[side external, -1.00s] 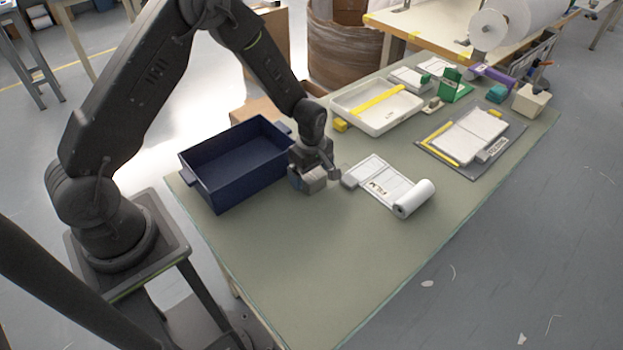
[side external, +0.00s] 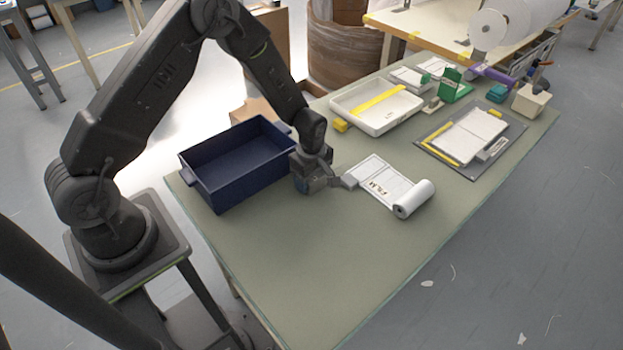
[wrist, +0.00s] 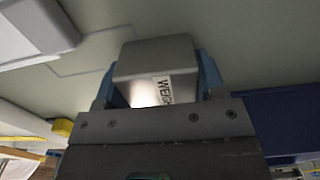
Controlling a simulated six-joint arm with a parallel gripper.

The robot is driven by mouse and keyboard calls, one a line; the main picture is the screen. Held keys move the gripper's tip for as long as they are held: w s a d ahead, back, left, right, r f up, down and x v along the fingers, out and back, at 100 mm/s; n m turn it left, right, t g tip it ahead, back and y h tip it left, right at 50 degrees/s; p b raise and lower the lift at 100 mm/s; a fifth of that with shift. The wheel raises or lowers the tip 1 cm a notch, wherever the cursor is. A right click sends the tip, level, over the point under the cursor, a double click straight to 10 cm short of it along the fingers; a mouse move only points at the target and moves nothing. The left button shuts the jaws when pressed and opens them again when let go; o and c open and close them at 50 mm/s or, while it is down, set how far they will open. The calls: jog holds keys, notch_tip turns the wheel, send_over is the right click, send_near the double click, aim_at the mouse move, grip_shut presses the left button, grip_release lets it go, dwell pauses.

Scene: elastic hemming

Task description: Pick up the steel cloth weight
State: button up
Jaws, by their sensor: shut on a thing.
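The steel cloth weight (wrist: 155,75) is a grey block with a white label starting "WEIGH". In the wrist view it sits between the two blue fingers of my gripper (wrist: 157,84), which is shut on it. In the side view my gripper (side external: 311,183) is low over the green table, just right of the blue bin, and mostly hides the weight. I cannot tell whether the weight touches the table.
The blue bin (side external: 197,189) stands close on the left. A white tray (side external: 341,109) is behind. The table's front (side external: 300,270) is clear.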

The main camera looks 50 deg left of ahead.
jog(key=shift+c, duration=1.4)
jog(key=shift+r, duration=0.15)
